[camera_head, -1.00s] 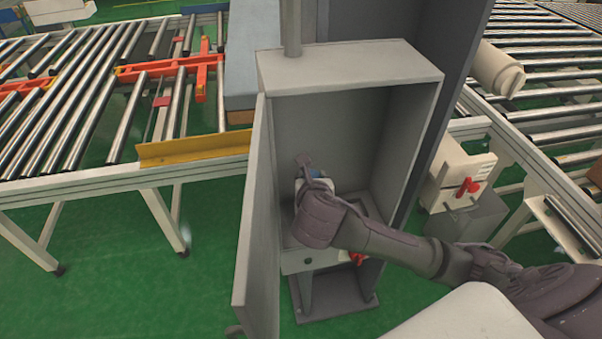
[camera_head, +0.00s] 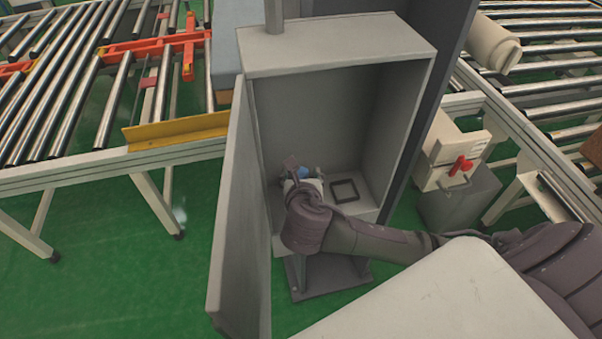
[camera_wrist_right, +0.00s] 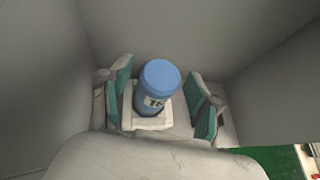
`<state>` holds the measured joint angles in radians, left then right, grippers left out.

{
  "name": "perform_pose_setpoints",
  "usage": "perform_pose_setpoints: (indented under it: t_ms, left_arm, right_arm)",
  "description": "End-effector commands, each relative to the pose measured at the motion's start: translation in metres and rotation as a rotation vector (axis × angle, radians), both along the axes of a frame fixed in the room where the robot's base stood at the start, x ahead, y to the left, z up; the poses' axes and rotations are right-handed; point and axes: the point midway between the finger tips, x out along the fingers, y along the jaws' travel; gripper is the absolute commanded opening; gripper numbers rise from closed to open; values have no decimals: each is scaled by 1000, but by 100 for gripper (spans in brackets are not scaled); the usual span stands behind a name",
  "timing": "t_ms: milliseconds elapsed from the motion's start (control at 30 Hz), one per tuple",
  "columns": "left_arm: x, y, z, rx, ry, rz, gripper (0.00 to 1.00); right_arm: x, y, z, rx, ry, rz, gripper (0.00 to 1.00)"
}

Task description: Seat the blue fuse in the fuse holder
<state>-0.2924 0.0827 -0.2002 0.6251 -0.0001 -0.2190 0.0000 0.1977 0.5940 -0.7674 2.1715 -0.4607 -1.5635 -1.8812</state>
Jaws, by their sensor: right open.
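The blue fuse (camera_wrist_right: 157,85), a cylinder with a white label, stands in a pale square holder (camera_wrist_right: 152,123) in the right wrist view. My right gripper (camera_wrist_right: 160,98) is open, with one green-padded finger on each side of the fuse and gaps between. In the head view, my right gripper (camera_head: 303,174) is low inside the open grey cabinet (camera_head: 318,110), with a bit of the blue fuse (camera_head: 301,171) showing. The wrist hides the holder there. I cannot tell how deep the fuse sits. My left gripper is out of view.
A dark square frame (camera_head: 344,191) lies on the cabinet floor right of my gripper. The cabinet door (camera_head: 238,215) stands open on the left. The cabinet walls are close around the gripper. A pale box with a red handle (camera_head: 461,165) and roller conveyors (camera_head: 75,75) stand outside.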

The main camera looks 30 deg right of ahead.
Motion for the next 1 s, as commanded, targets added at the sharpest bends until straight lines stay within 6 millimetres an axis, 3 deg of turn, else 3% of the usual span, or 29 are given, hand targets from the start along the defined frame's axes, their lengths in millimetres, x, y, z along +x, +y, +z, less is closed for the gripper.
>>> perform_pose_setpoints:
  t_ms: [267,533,700,1000]
  left_arm:
    - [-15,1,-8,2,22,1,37]
    - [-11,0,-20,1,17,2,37]
    - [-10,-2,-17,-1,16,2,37]
    - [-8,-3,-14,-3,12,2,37]
  right_arm:
    - [-14,9,9,4,-7,3,62]
    - [-60,31,37,8,-8,5,62]
    - [-82,41,54,3,-5,3,62]
    - [-94,46,60,1,-6,0,62]
